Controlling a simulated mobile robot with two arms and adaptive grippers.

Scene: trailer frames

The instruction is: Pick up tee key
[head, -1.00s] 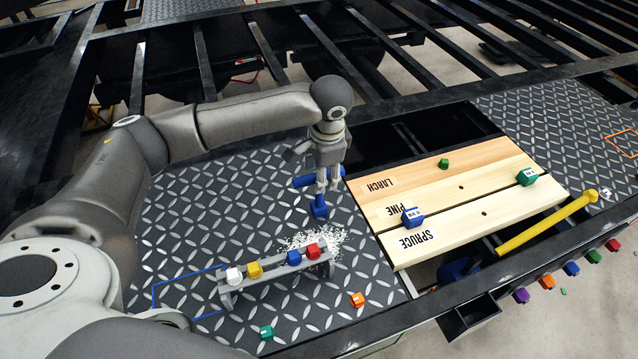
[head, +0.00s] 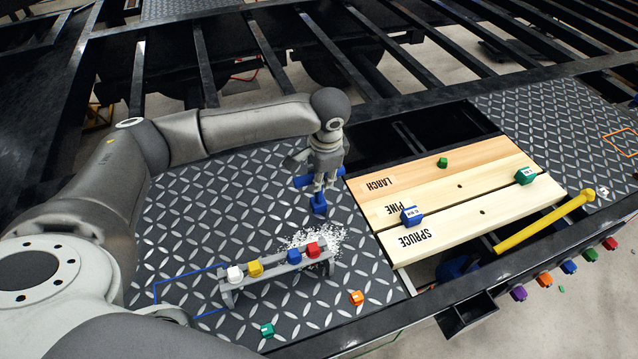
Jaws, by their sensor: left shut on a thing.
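The blue tee key (head: 319,204) is at the middle of the head view, over the diamond-plate deck. A blue crossbar piece shows at the left of the fingers and a blue end shows below them. My left gripper (head: 318,187) points down and is shut on the tee key. The fingers hide part of the key. I cannot tell whether its lower end touches the deck. My right gripper is not in view.
A grey rack (head: 275,269) with white, yellow, blue and red blocks stands in front. Orange (head: 356,298) and green (head: 267,330) blocks lie nearby. Labelled wooden planks (head: 450,205) carry small blocks at the right. A yellow bar (head: 545,222) lies beside them. Open frame gaps lie behind.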

